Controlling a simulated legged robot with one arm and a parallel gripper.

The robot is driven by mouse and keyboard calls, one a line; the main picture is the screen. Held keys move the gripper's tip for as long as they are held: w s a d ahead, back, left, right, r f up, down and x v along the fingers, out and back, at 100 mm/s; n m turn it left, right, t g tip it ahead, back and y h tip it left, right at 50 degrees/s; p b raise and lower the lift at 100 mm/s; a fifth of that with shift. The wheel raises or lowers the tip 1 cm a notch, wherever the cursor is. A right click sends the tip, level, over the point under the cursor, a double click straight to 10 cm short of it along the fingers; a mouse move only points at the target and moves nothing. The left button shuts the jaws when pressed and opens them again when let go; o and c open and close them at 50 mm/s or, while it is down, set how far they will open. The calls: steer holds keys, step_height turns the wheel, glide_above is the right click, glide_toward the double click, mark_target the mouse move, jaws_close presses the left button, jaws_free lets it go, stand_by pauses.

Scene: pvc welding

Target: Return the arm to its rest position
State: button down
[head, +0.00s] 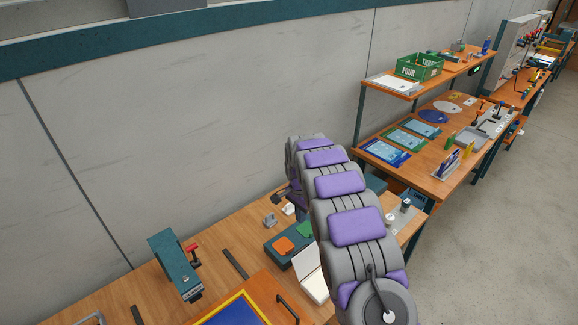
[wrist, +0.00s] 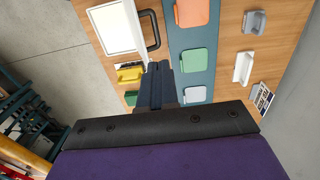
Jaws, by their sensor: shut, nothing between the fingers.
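My gripper (wrist: 158,72) shows in the wrist view with its two dark fingers together and nothing between them. It is above the wooden workbench (wrist: 232,40), over the edge of a teal strip (wrist: 178,40) bearing an orange pad (wrist: 191,12), a green pad (wrist: 194,60) and a pale pad (wrist: 195,94). I cannot tell its exact height. In the head view my grey and purple arm reaches out over the bench (head: 215,268) and hides part of it. The fingers cannot be made out there.
A teal block (head: 174,263) with a red-handled clamp (head: 192,254) stands on the bench, left of my arm. A blue, yellow-edged tray (head: 240,312) is at the front. A wall (head: 190,130) runs behind. A second bench (head: 440,165) stands to the right, beside open floor (head: 535,190).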

steer(key=s+d+r+n+b, duration=0.2)
steer(key=s+r, duration=0.5)
steer(key=s, duration=0.4)
steer(key=s+d+r+n+b, duration=0.1)
steer(key=s+r+n+b, duration=0.15)
steer(key=s+r, duration=0.55)
steer(key=s+f+n+b, duration=0.1)
steer(key=s+f+n, duration=0.1)
steer(key=s, duration=1.3)
steer(key=s+f+n+g+b, duration=0.1)
steer(key=s+n, duration=0.3)
steer(key=s, duration=1.1)
steer(key=shift+s+d+f+b, duration=0.2)
steer(key=shift+f+b, duration=0.15)
steer(key=shift+a, duration=0.25)
steer(key=shift+d, duration=0.25)
